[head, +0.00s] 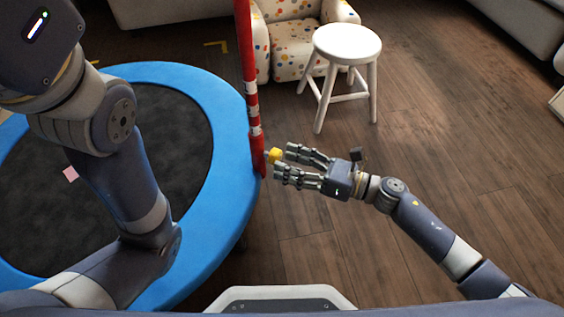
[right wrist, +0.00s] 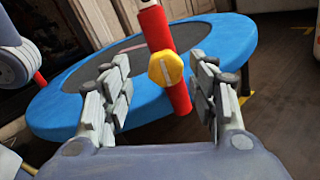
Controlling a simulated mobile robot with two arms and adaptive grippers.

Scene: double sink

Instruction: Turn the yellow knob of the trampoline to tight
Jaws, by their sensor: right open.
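The yellow knob (head: 275,155) sits low on the red pole (head: 256,140) at the right edge of the trampoline's blue rim (head: 222,215). In the right wrist view the knob (right wrist: 165,68) is a yellow hexagonal shape on the red pole, with a light bar across its face. My right gripper (head: 281,162) is open, with its fingertips close to the knob in the head view. In the right wrist view the knob lies between its two spread fingers, and I cannot tell whether they touch it. My left gripper is not in view; only my left arm shows.
A white stool (head: 347,45) and a dotted armchair (head: 300,35) stand behind. The trampoline's dark mat (head: 175,150) has a small pink square (head: 70,174) on it. Wooden floor (head: 440,110) is clear on the right.

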